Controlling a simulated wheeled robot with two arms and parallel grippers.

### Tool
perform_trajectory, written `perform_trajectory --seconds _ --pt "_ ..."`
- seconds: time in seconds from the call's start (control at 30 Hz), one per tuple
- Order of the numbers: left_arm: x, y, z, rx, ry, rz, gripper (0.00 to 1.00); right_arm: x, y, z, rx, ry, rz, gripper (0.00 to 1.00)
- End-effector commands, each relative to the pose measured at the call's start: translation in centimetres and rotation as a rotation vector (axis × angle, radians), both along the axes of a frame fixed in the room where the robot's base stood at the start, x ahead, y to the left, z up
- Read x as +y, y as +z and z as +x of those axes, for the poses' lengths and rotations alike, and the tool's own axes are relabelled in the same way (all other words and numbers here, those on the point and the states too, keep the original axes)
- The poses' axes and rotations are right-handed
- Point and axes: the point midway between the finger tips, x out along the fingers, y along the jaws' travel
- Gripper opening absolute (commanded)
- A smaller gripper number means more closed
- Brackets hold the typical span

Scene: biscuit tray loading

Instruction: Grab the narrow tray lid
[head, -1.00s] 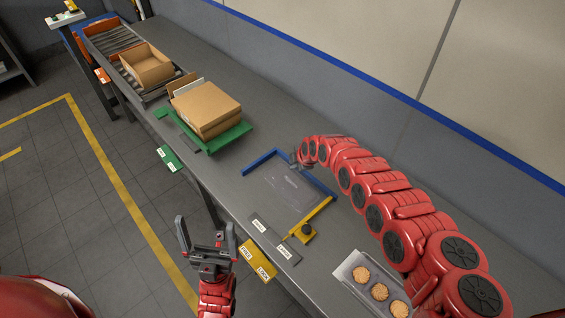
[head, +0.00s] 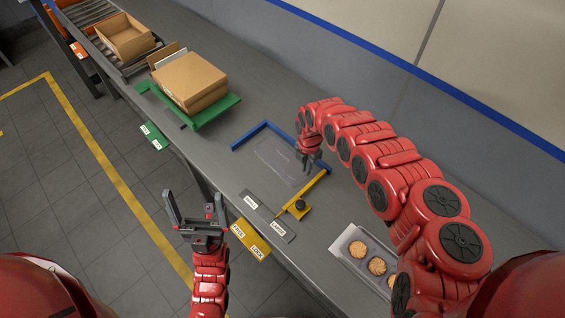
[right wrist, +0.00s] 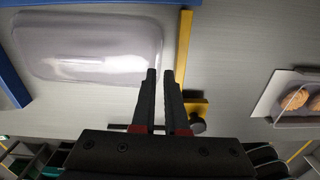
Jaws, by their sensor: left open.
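A clear, thin lid (head: 277,162) lies flat on the grey bench, between a blue corner guide and a yellow bar. It also shows in the right wrist view (right wrist: 90,45) as a rounded clear sheet, left of the fingers. My right gripper (head: 309,170) is over the bench near the yellow bar, just right of the lid. In the right wrist view its fingers (right wrist: 160,73) are empty with a narrow gap between them. My left gripper (head: 195,202) is open and empty in front of the bench's near edge.
The yellow bar (head: 306,190) has a black knob (head: 300,205). The blue guide (head: 250,136) borders the lid's far side. A tray of biscuits (head: 340,246) lies at the right. Cardboard boxes (head: 190,76) sit on a green platform (head: 215,110) at the left.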

Motion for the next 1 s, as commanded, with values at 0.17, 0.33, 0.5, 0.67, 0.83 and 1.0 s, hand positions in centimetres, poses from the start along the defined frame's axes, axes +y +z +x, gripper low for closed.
perform_trajectory --seconds 0.17,0.33,0.5,0.67,0.83,1.0 --pt "0.0 -0.7 0.0 0.0 0.0 0.0 1.0 0.0 -1.0 0.1 -0.001 0.0 0.0 0.11" --pt "0.0 -2.2 0.0 0.0 0.0 0.0 1.0 -0.1 -3.5 0.0 -0.002 -0.001 0.001 0.11" --pt "0.0 -3.7 0.0 0.0 0.0 0.0 1.0 -0.1 -5.8 0.0 -0.001 0.0 0.001 0.11" --pt "0.0 -3.5 0.0 0.0 0.0 0.0 1.0 -0.2 -5.6 0.0 -0.003 0.0 0.0 0.11" --pt "0.0 -3.5 0.0 0.0 0.0 0.0 1.0 -0.2 -5.6 0.0 -0.002 -0.001 0.001 0.0" --pt "0.0 -3.5 0.0 0.0 0.0 0.0 1.0 -0.2 -5.6 0.0 -0.002 -0.001 0.001 0.0"
